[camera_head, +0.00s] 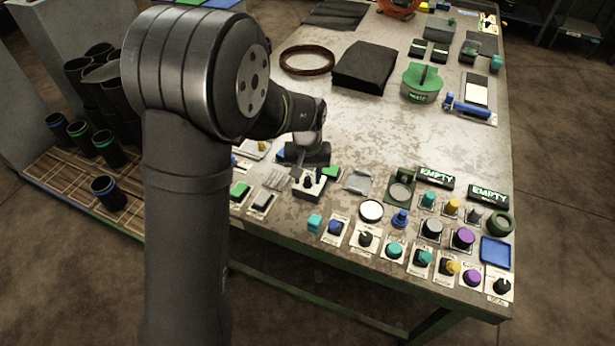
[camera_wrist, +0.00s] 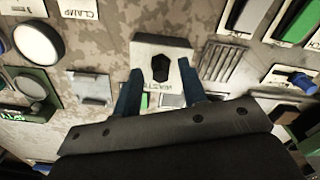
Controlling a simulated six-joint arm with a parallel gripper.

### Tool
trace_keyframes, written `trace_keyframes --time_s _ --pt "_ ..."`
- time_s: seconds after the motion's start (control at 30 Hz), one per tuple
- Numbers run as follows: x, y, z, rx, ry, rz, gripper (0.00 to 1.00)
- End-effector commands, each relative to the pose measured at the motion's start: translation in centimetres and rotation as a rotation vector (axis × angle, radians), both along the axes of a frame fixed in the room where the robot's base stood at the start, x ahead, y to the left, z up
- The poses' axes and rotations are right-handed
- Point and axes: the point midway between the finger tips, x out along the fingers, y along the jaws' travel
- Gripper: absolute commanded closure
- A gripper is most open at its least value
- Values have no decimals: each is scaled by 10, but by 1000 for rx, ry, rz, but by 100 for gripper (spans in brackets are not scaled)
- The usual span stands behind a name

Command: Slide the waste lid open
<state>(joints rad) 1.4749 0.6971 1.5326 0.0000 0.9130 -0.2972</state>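A pale block with a black knob (camera_wrist: 160,68) lies straight ahead of my gripper in the wrist view; the lettering on its near edge seems to read WASTE. The same block shows in the head view (camera_head: 309,187). My gripper (camera_wrist: 160,88) is open, its two blue fingers apart at the left and right of the block's near part, nothing between them gripped. Whether they touch it I cannot tell. In the head view my gripper (camera_head: 304,165) is just above and behind the block, partly hidden by my arm. A green round piece with an upright handle (camera_head: 421,82) stands farther back, its label hard to read.
A grey metal plate (camera_wrist: 92,88) lies left of the block and a ribbed grey vent (camera_wrist: 222,62) right of it. Several knobs and buttons crowd the table's near right (camera_head: 395,249). A black box (camera_head: 364,68) and brown ring (camera_head: 307,61) stand behind; the table between is clear.

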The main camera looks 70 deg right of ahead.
Motion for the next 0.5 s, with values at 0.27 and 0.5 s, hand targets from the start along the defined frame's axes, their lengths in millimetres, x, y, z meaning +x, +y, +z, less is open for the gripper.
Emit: trace_keyframes --time_s 0.27,0.5 --pt "0 0 -10 -1 0 0 61" --pt "0 0 -10 -1 0 0 79"
